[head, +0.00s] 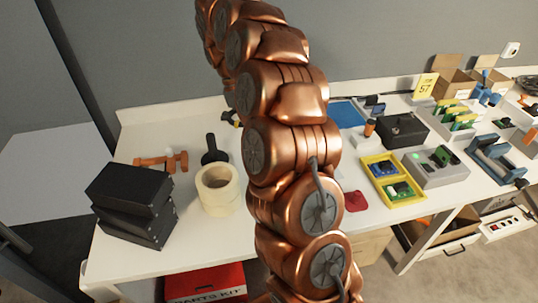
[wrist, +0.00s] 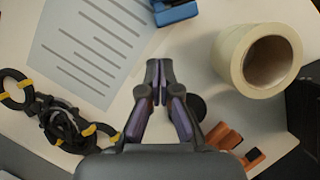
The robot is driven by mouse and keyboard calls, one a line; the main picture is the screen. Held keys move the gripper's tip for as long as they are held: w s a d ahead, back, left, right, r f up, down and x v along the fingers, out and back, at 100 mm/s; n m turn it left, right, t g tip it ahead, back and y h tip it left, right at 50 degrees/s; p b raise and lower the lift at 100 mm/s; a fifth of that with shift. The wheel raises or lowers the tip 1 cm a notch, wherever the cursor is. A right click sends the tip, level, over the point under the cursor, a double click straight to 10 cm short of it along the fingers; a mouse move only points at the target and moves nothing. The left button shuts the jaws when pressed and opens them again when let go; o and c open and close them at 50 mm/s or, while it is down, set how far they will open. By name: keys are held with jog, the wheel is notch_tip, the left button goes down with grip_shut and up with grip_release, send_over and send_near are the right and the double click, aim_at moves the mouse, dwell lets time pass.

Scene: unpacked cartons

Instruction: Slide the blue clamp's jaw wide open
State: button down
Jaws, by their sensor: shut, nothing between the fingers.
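My gripper (wrist: 159,82) shows in the wrist view with its two fingers together and nothing between them, above the white table. A blue piece (wrist: 176,11) with a dark part lies beyond the fingertips, cut off by the top edge; I cannot tell whether it is the clamp. In the head view a large blue frame-like tool (head: 497,160) lies at the far right of the table and looks like a clamp or vise. Its jaw opening is unclear. My copper arm crosses the middle of the head view, and my gripper is not visible there.
A tape roll (head: 219,190), an orange tool (head: 160,162) and stacked black boxes (head: 131,204) stand at left. A yellow tray (head: 391,180) and grey box (head: 436,168) stand at right. The wrist view shows a printed sheet (wrist: 92,45) and black-yellow cable (wrist: 65,122).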

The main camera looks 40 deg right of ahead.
jog(key=x, duration=1)
jog(key=shift+r+p, duration=0.1)
jog(key=shift+p, duration=0.25)
jog(key=shift+s+d+r, duration=0.1)
jog(key=shift+s+d, duration=0.15)
jog(key=shift+s, duration=0.7)
jog(key=shift+s+d, duration=0.15)
jog(key=shift+s, duration=0.35)
jog(key=shift+s+d, duration=0.15)
jog(key=shift+s, duration=0.3)
